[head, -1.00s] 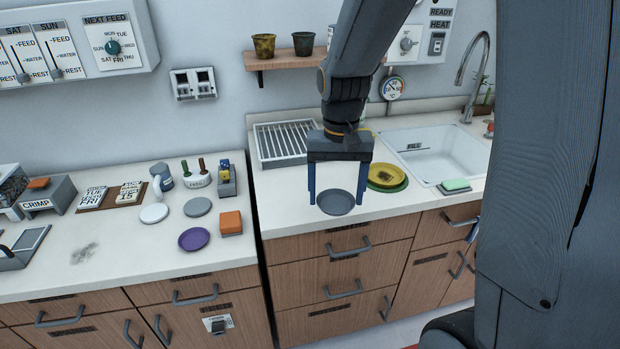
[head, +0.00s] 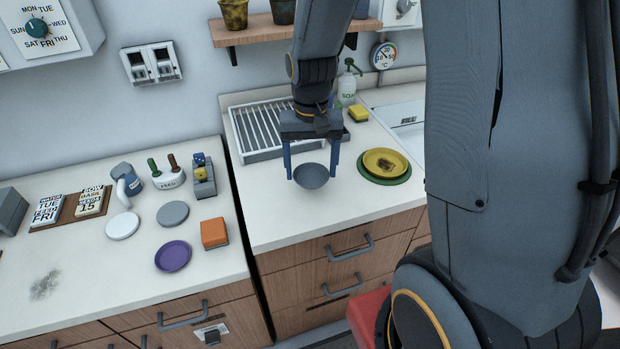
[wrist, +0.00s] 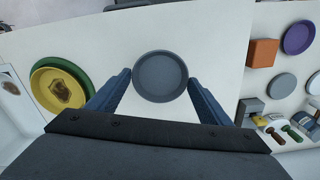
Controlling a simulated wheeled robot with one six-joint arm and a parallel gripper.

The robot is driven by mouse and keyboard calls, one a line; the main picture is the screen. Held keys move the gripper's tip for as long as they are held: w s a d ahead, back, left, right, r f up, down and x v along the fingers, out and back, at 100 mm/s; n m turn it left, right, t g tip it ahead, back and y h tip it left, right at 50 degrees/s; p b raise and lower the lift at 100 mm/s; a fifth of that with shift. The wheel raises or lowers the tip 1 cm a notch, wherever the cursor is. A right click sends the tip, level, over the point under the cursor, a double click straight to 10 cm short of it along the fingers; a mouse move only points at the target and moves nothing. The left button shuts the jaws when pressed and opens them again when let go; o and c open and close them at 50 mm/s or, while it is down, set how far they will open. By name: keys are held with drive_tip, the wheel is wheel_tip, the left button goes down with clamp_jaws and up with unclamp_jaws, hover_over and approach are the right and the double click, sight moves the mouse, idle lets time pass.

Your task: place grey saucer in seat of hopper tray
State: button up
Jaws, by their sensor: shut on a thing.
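The grey saucer (head: 311,177) is a round, shallow dark grey dish. My gripper (head: 312,174) is shut on it, one blue finger at each side, over the front of the right-hand counter. The wrist view shows the saucer (wrist: 160,76) from above, roughly level and empty, between the fingertips of my gripper (wrist: 160,82). I cannot make out a hopper tray with a seat in these views.
A yellow dish (head: 384,162) on a green saucer (head: 398,177) stands right of my gripper. A draining rack (head: 262,135) is behind. The left counter holds a purple saucer (head: 173,256), grey disc (head: 172,214), white disc (head: 122,226) and orange block (head: 214,233).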

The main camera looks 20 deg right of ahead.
sight(311, 177)
drive_tip(key=shift+f+p, duration=0.5)
drive_tip(key=shift+f, duration=2)
drive_tip(key=shift+f, duration=0.15)
drive_tip(key=o, duration=1)
wheel_tip(311, 177, up, 11)
drive_tip(key=b, duration=0.2)
drive_tip(key=shift+b, duration=0.35)
drive_tip(key=shift+r, duration=0.45)
drive_tip(key=s+f+n, duration=0.1)
drive_tip(key=s, duration=0.2)
drive_tip(key=s+f+n+t, duration=0.1)
drive_tip(key=s, duration=0.2)
drive_tip(key=s+f+n, duration=0.1)
drive_tip(key=s+f, duration=0.1)
drive_tip(key=s, duration=0.1)
drive_tip(key=shift+s+a+b, duration=0.1)
drive_tip(key=shift+s+b, duration=0.25)
